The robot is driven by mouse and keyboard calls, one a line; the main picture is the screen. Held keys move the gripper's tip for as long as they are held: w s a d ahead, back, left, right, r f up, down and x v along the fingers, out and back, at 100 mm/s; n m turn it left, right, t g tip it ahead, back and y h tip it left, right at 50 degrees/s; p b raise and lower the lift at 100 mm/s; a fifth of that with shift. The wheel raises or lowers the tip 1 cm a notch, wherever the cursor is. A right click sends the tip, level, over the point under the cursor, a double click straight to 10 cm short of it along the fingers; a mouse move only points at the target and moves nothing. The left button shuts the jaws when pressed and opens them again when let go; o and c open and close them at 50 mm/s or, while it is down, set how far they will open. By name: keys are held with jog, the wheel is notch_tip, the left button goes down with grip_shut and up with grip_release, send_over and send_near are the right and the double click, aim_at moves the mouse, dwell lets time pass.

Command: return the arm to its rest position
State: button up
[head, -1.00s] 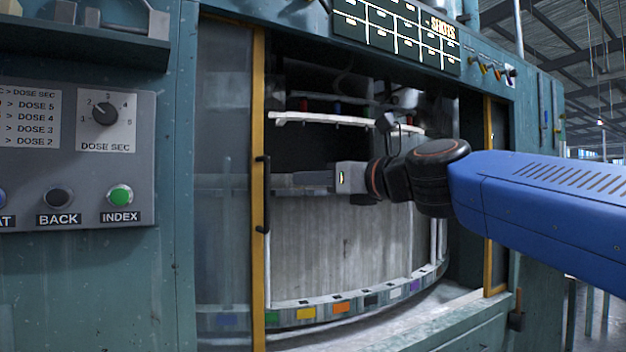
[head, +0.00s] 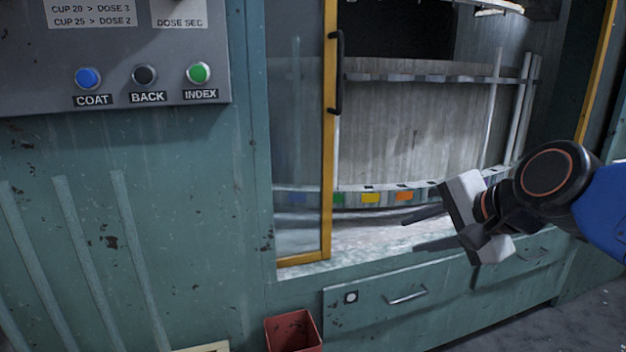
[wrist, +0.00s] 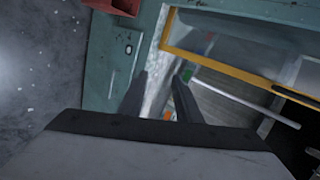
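My gripper (head: 422,230) is at the right of the head view, in front of the cabinet opening and its lower sill. Its two dark fingers point left and stand apart, with nothing between them. In the wrist view my gripper (wrist: 160,88) also shows parted, empty fingers. My wrist and blue arm link run off the right edge of the head view.
A yellow-framed glass door (head: 328,150) with a black handle stands left of the opening. Inside is a ribbed drum (head: 420,130) with coloured tags. A drawer (head: 430,290) lies below, and a red bin (head: 293,330) at the bottom. A button panel (head: 120,60) hangs upper left.

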jog(key=s+d+f+n+g+h, duration=0.2)
jog(key=s+d+f+n, duration=0.2)
jog(key=f, duration=0.5)
jog(key=s+d+f+n+g+h, duration=0.2)
jog(key=s+d+f+n, duration=0.3)
jog(key=s+f+n, duration=0.3)
notch_tip(320, 180, down, 2)
jog(key=shift+s+d+f+h, duration=0.1)
jog(key=shift+s+d+h, duration=0.1)
jog(key=shift+s+h, duration=0.15)
dwell(0.7)
